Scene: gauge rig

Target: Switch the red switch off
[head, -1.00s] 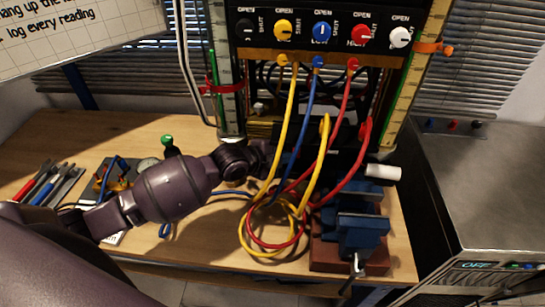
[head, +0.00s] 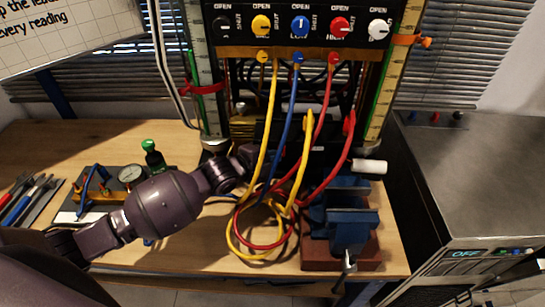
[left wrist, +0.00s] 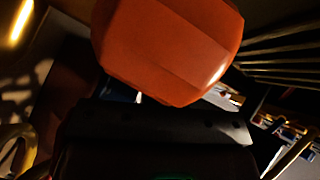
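My left arm reaches across the bench in the head view, and its hand (head: 247,156) goes in behind the hanging hoses. Its fingers are hidden there. In the left wrist view a large orange-red faceted block (left wrist: 168,45) fills the upper middle, very close, above a dark bar. I cannot tell whether this block is the red switch, or whether the fingers touch it. The head view also shows a red knob (head: 340,26) in the panel's OPEN/SHUT row and a small red piece (head: 435,117) on the metal cabinet. My right gripper is not in view.
Yellow, blue and red hoses (head: 272,120) hang from the panel and coil on the bench (head: 190,255). A blue vise (head: 345,218) stands right of the coil. A gauge block (head: 130,175) and hand tools (head: 28,200) lie left. The metal cabinet (head: 475,180) shows "OFF".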

